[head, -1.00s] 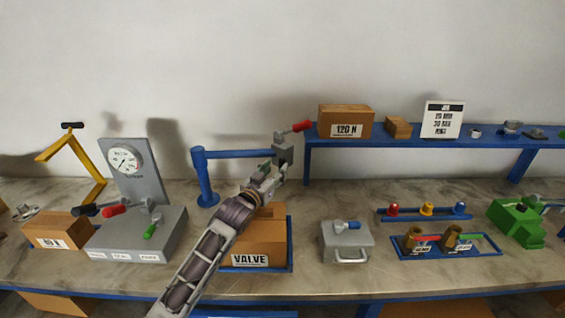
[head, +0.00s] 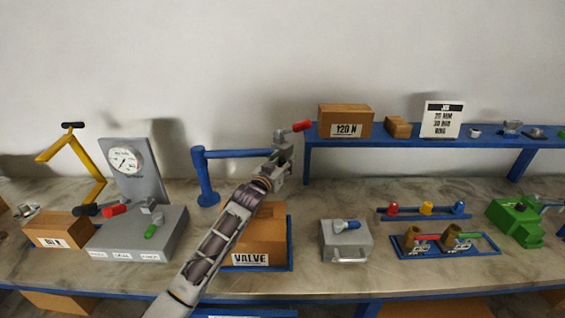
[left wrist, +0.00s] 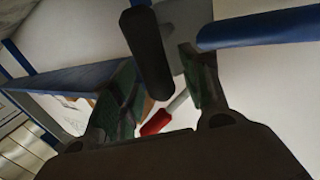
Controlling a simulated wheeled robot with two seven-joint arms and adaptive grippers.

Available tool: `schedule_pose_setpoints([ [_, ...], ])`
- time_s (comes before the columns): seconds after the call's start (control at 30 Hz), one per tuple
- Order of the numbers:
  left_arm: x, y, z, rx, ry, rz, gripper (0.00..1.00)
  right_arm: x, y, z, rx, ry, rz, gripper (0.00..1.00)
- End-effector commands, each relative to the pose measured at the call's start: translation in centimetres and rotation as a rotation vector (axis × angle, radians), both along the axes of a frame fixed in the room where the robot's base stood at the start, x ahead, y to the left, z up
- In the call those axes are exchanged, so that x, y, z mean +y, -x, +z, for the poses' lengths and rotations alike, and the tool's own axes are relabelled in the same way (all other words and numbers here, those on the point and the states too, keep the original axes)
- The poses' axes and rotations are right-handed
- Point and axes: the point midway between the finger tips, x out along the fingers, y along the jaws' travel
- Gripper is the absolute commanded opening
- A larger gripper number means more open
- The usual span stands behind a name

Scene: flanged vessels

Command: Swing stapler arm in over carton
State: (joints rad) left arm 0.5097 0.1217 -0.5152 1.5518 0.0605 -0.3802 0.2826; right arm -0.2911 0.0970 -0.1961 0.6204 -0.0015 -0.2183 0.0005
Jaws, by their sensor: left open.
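The blue stapler arm (head: 238,154) reaches right from its blue post (head: 205,178) and ends in a grey stapler head (head: 281,136) with a red lever (head: 301,126). The carton (head: 265,229), marked VALVE, stands below, partly hidden by my left arm. My left gripper (head: 281,163) is open at the stapler head, covering its lower part. In the left wrist view, a black grip (left wrist: 146,50) hangs between the open fingers (left wrist: 160,70); contact cannot be told. The blue arm (left wrist: 260,28) is at the right and the red lever (left wrist: 163,117) lies beyond. My right gripper is out of view.
A blue shelf (head: 400,142) stands close to the right of the stapler head. A gauge stand (head: 140,230) is left of the post. A grey case (head: 346,240) sits right of the carton's blue tray (head: 290,250).

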Motion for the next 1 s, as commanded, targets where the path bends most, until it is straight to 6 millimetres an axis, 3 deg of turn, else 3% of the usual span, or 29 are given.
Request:
schedule_pose_setpoints([
  [0.23, -0.01, 0.0, 0.01, 0.0, 0.0, 0.0, 0.43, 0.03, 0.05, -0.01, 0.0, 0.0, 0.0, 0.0],
  [0.57, 0.01, 0.02, 0.0, 0.0, 0.0, 0.0, 0.01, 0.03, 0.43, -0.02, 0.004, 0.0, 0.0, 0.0],
  [1.0, 0.04, 0.17, 0.01, 0.0, -0.001, -0.006, 0.0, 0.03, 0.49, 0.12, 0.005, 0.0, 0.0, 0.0],
])
